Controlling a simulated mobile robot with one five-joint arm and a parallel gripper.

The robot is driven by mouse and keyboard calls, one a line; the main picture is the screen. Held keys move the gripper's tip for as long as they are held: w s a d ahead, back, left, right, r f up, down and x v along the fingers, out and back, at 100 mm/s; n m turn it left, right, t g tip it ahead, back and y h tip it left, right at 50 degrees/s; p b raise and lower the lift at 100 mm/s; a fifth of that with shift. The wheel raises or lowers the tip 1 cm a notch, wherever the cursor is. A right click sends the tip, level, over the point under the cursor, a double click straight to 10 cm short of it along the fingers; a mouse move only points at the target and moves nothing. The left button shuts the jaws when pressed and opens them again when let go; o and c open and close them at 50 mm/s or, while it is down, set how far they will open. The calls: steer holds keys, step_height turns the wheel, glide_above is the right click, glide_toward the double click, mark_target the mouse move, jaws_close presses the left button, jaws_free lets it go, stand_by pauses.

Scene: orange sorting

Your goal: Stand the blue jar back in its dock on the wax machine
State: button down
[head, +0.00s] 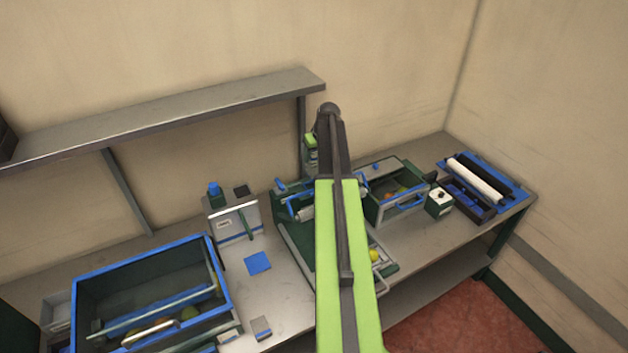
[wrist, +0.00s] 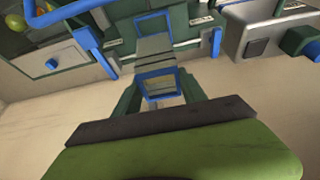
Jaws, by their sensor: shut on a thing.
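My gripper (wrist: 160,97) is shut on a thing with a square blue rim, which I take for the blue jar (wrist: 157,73). Its hollow top faces the wrist camera, between the dark green fingers. In the head view my arm hides most of the gripper and the held jar. The wax machine (head: 290,205), dark green with blue side arms and a pale roller, stands on the bench partly behind my arm. In the wrist view its blue side arm (wrist: 88,42) shows beyond the gripper. I cannot make out the dock or whether the jar touches the machine.
A blue-rimmed crate (head: 150,252) stands at the left. A grey unit (head: 232,222) with a blue-topped part stands left of the machine. A green bin (head: 402,210) with fruit and a small white-fronted box (head: 439,203) stand right. A shelf (head: 170,112) runs along the wall.

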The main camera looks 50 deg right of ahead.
mark_target(314, 168)
steer(key=shift+f+b, duration=2.75)
steer(key=shift+f, duration=0.85)
steer(key=c, duration=0.6)
jaws_free()
steer(key=shift+a+r, duration=0.1)
steer(key=shift+c, duration=0.2)
steer(key=shift+r+p, duration=0.3)
steer(key=shift+p, duration=0.1)
steer(key=p+v, duration=1)
steer(key=v, duration=0.1)
steer(key=shift+s+r+p, duration=0.2)
steer(key=shift+r+p, duration=0.1)
steer(key=shift+p, duration=0.1)
steer(key=shift+a, duration=0.1)
